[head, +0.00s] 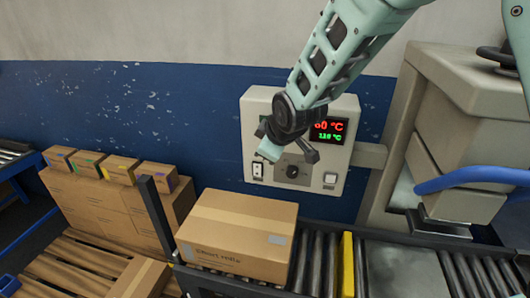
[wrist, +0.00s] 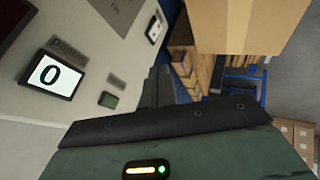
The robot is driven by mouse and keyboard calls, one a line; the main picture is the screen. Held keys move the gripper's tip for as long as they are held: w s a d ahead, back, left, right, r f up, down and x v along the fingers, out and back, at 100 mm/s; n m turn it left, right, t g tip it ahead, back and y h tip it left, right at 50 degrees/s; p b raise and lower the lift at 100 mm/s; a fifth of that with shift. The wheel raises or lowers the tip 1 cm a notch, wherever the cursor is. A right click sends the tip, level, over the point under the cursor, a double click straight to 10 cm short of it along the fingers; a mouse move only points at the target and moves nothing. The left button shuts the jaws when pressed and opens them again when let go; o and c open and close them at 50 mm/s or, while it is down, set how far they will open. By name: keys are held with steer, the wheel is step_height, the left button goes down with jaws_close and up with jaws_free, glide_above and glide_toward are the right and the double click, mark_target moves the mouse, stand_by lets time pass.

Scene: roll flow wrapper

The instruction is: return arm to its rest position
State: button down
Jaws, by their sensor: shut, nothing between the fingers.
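My arm reaches down from the top of the head view. My gripper (head: 288,153) is in front of the lower part of a pale control box (head: 257,116) on the wall, and it is shut and empty. It overlaps the box near a dark knob (head: 292,171); I cannot tell whether it touches. The box's display (head: 330,131) shows red and green temperatures and is partly hidden by my arm.
A large cardboard carton (head: 235,236) sits on the roller conveyor (head: 313,264) below my gripper. A beige machine (head: 470,85) with a blue tube (head: 475,178) stands at the right. Stacked boxes (head: 105,200) and wooden pallets (head: 70,262) are at the left.

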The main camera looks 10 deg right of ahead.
steer(key=s+d+r+m+g, duration=0.1)
steer(key=s+d+m+g, duration=0.1)
steer(key=s, duration=1.5)
steer(key=s+d+r+m+g+h, duration=0.1)
steer(key=s+g, duration=0.4)
steer(key=s, duration=1.1)
steer(key=shift+s+d+r+m+h, duration=0.35)
steer(key=shift+d+m, duration=0.25)
steer(key=shift+d, duration=0.25)
